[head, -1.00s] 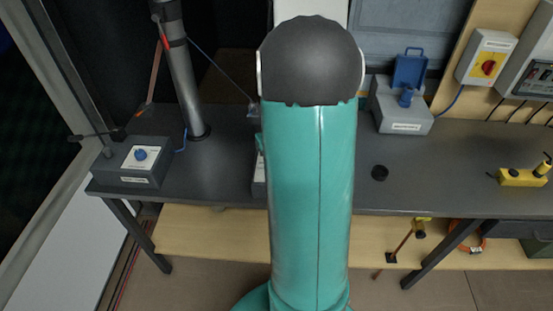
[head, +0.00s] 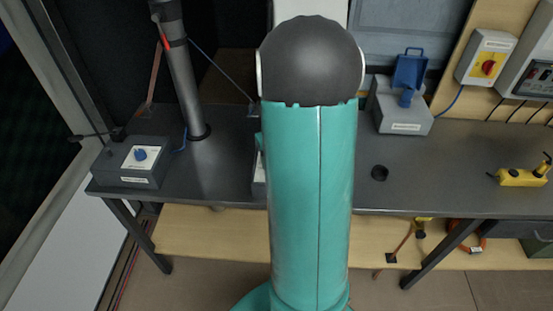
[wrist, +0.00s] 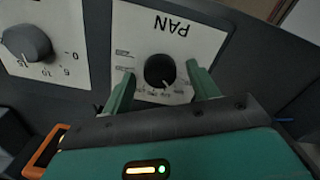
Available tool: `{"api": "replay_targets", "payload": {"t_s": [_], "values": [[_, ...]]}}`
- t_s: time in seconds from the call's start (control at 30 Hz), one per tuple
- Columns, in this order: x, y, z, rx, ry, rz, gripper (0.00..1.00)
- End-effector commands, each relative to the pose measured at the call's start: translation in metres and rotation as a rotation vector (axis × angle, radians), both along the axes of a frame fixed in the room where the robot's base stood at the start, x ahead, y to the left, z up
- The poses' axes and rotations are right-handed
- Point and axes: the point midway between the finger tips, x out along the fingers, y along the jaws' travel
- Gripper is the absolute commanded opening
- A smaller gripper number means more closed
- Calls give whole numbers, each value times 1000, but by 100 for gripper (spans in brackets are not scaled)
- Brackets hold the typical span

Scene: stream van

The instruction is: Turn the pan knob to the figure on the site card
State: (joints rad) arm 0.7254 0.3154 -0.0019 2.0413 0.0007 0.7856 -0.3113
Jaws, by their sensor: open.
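The pan knob (wrist: 160,70) is round and black, on a white plate marked PAN, which appears upside down in the wrist view. A small printed scale lies around the knob's lower edge; its figures are too small to read. My gripper (wrist: 161,76) is open, with one green finger on each side of the knob; I cannot tell whether they touch it. In the head view my own arm hides the gripper and the pan knob. I cannot make out a site card in either view.
A second knob (wrist: 27,42), grey with a scale, is left of the PAN plate. On the dark bench (head: 330,195) stand a blue-knobbed box (head: 140,155), a grey pole (head: 185,80), a box with a raised blue lid (head: 402,118) and a yellow pendant (head: 522,177).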

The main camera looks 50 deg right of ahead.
Motion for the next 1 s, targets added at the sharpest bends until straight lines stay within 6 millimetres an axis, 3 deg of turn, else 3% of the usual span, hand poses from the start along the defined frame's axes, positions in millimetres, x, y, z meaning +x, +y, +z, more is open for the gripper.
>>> {"api": "replay_targets", "payload": {"t_s": [0.17,0.63,0.8,1.0], "values": [[1,0,21,-3,-3,1,60],[1,0,118,-3,-3,1,60],[0,0,134,-1,-2,0,60],[0,0,137,0,-1,0,60]]}}
